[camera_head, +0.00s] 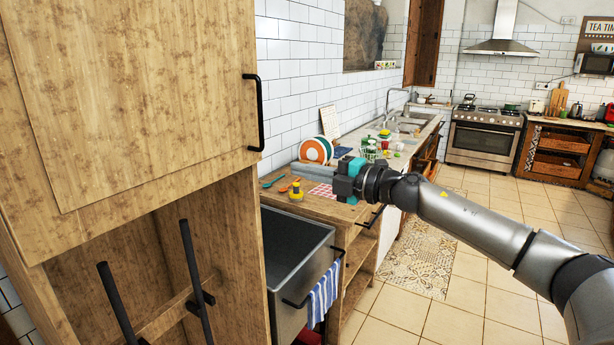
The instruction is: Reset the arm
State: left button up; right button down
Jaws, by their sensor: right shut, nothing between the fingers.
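My right arm (470,222) comes in from the right edge and reaches toward the middle of the head view. Its right gripper (350,180) is dark with teal parts and points left. It is shut and empty, in front of the wooden counter as seen from the head. I cannot tell how far above the counter it is. My left gripper is not in view.
A tall wooden cabinet (130,100) with black handles fills the left. Beside it, a grey open drawer or bin (295,262) has a striped towel (322,295) on its handle. Plates (316,150) stand on the counter. Tiled floor (400,320) is clear at lower right.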

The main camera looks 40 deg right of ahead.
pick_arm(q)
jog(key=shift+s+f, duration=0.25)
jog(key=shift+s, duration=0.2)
pick_arm(e)
jog(key=shift+s+d, duration=0.1)
jog(key=shift+s, duration=0.2)
